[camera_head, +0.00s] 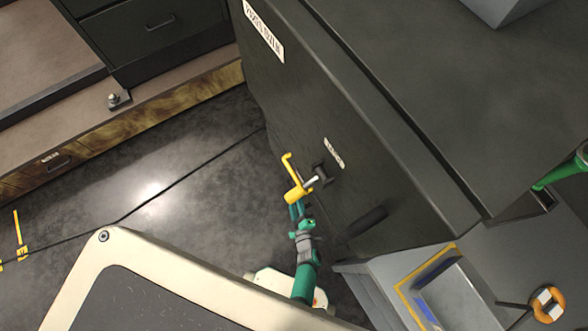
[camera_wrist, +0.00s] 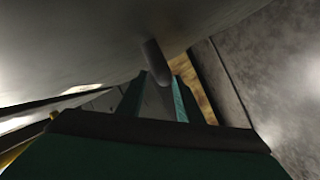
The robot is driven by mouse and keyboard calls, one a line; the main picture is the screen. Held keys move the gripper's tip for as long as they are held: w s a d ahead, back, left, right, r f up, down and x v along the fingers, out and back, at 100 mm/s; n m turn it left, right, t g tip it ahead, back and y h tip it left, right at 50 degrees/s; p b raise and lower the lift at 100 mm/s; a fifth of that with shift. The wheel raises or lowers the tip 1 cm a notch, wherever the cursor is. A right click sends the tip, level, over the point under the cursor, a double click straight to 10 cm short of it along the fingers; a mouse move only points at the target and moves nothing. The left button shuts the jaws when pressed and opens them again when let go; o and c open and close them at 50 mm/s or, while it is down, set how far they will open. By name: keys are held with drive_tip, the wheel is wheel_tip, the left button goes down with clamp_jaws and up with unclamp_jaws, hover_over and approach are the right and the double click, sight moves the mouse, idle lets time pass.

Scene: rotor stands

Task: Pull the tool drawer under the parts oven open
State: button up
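The parts oven (camera_head: 300,100) is a large dark cabinet, its front seen steeply in the head view. A small white label (camera_head: 334,152) sits on the front beside a dark mount bearing a yellow lever (camera_head: 297,193). A dark bar handle (camera_head: 367,220) sticks out from the same front. I cannot make out the drawer's edges. My gripper (camera_head: 297,210) is close to the front, just below the yellow lever in the picture. In the wrist view my gripper (camera_wrist: 155,92) has its two teal fingers apart, with a rounded dark bar (camera_wrist: 157,62) just beyond the gap. Contact is not visible.
A bench with a dark drawer unit (camera_head: 150,28) and a wooden edge (camera_head: 150,112) stands at upper left. Bare dark floor (camera_head: 180,190) lies between. A grey tray with a yellow rim (camera_head: 405,290) is at lower right, near a green tube (camera_head: 560,173).

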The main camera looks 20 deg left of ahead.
drive_tip(key=shift+x, duration=1.55)
drive_tip(key=shift+a, duration=0.1)
clamp_jaws()
